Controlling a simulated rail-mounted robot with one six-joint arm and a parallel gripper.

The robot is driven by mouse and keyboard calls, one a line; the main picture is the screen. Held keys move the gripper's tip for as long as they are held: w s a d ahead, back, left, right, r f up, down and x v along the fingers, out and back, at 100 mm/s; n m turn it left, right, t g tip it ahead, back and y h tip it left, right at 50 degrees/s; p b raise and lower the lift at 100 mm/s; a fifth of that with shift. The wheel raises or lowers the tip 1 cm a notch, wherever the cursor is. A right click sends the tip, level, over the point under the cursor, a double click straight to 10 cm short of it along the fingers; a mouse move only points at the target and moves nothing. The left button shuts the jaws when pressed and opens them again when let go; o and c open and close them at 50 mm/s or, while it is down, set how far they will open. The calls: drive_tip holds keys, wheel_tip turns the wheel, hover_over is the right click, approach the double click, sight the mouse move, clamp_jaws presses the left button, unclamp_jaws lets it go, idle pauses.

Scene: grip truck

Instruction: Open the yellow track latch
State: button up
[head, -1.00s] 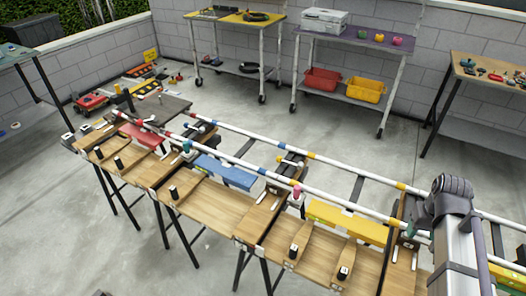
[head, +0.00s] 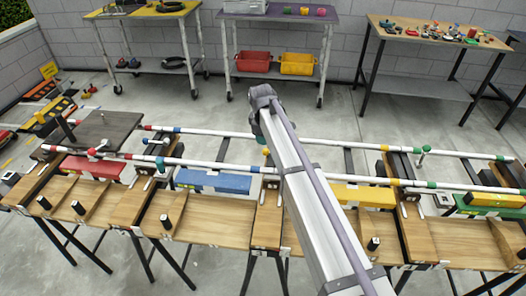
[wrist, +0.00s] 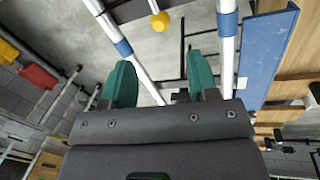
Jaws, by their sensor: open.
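A small yellow knob (head: 266,152), possibly the yellow track latch's handle, shows beside my arm between the two white rails in the head view. In the wrist view a yellow knob (wrist: 160,20) is at the top, ahead of and between my fingertips. My gripper (wrist: 160,82) is open and empty, its two teal fingers apart. The knob is outside the jaws, with no visible contact. In the head view my arm hides most of the gripper and part of the rails. The latch body cannot be made out.
White rails (head: 330,174) with coloured bands run along the wooden bench. A blue panel (head: 213,182) and a yellow panel (head: 362,195) lie beside them. A green knob (head: 425,150) stands at right. Shelves with a red bin (head: 253,64) stand behind, across open floor.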

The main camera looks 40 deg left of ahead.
sight(266, 150)
drive_tip(key=f+b, duration=0.3)
drive_tip(key=w+f+b, duration=0.1)
drive_tip(key=f+b, duration=0.2)
drive_tip(key=f, duration=0.1)
drive_tip(key=f+b, duration=0.3)
drive_tip(key=shift+w+a+f+b, duration=0.2)
drive_tip(key=shift+w+a+b, duration=0.1)
drive_tip(key=shift+w+a, duration=0.1)
drive_tip(key=shift+r, duration=0.1)
drive_tip(key=shift+d, duration=0.1)
drive_tip(key=shift+c, duration=0.5)
clamp_jaws()
